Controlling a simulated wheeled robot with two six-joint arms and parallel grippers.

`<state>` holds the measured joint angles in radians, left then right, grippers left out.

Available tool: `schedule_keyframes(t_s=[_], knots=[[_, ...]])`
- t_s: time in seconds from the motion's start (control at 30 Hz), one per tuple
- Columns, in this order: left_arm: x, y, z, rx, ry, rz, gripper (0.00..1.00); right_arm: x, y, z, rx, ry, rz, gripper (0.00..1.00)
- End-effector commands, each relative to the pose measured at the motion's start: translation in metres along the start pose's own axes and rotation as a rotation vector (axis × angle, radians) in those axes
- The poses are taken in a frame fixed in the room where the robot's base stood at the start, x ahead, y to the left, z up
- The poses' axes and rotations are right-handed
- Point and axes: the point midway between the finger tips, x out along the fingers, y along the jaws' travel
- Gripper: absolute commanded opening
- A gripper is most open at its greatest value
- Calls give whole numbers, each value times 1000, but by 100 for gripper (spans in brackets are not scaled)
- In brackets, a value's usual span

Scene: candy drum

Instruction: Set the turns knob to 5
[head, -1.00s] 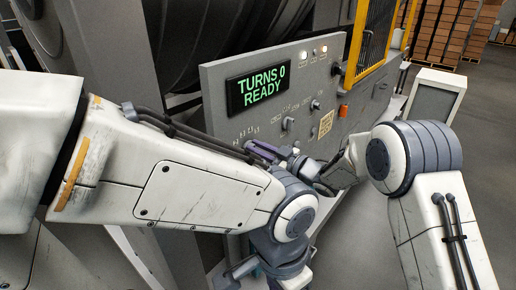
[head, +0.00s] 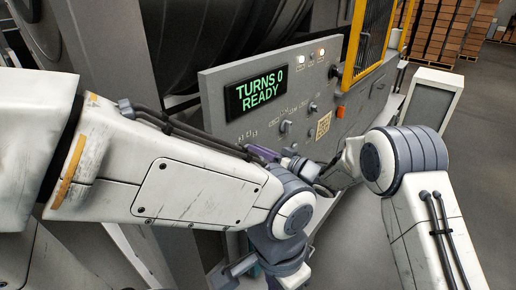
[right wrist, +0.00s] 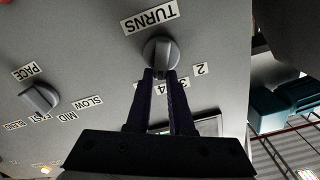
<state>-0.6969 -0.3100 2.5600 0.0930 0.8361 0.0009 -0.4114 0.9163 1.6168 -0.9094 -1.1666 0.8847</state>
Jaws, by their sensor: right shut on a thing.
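The turns knob (right wrist: 161,52) is a grey round knob with a raised grip, under an upside-down TURNS label (right wrist: 148,18) in the right wrist view. The numbers 2, 3 and 4 show beside it; which one it points at is unclear. My right gripper (right wrist: 162,76) is shut on the knob's grip, with one dark finger on each side. In the head view my right gripper (head: 262,152) reaches the panel's lower part, and my left arm hides the turns knob. The display (head: 256,91) reads TURNS 0 READY. My left gripper's fingers do not show.
The pace knob (right wrist: 39,97) sits beside the turns knob on the grey panel (head: 216,90). It also shows in the head view (head: 285,126). A yellow-framed guard (head: 353,50) stands right of the panel. My left forearm crosses close in front of the panel.

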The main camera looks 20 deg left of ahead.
Motion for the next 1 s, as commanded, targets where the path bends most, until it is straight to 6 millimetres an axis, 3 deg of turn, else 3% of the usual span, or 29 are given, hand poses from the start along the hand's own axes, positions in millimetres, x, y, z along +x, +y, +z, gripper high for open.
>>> schedule_keyframes(t_s=[0.5,1.0], knots=[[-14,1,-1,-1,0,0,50,-1,8,0,329,1,2,0],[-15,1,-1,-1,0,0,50,-1,10,1,387,2,3,0]])
